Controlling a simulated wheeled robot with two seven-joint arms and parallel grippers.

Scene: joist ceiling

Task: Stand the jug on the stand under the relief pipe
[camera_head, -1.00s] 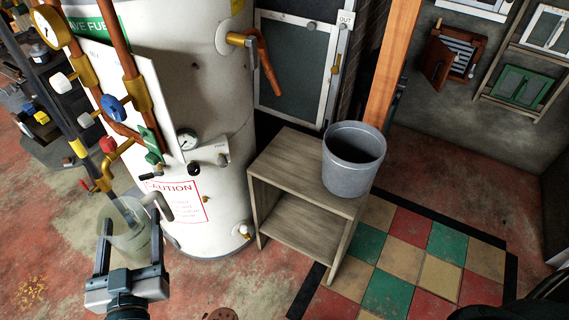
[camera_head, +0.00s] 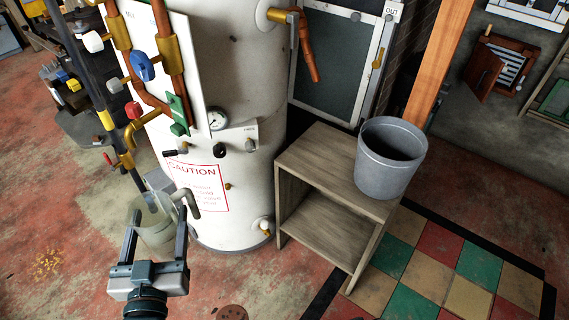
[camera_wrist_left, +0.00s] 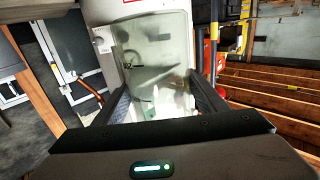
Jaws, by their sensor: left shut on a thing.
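The jug (camera_head: 153,228) is a pale, see-through vessel at the left in the head view, in front of the white tank. My left gripper (camera_head: 160,214) is shut on it, one finger on each side, and it looks roughly upright. In the left wrist view the jug (camera_wrist_left: 155,70) fills the space between the fingers. The stand (camera_head: 330,152) is a grey wooden open-fronted unit right of the tank. A grey bucket (camera_head: 384,170) stands on its top, toward the right. The copper relief pipe (camera_head: 309,58) bends down above and behind the stand. My right gripper is not in view.
The white tank (camera_head: 240,70) with valves, gauge and caution sign (camera_head: 200,185) lies between jug and stand. A drain tap (camera_head: 262,226) juts out low on it. The stand's left top is bare. A wooden post (camera_head: 438,60) rises behind the bucket.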

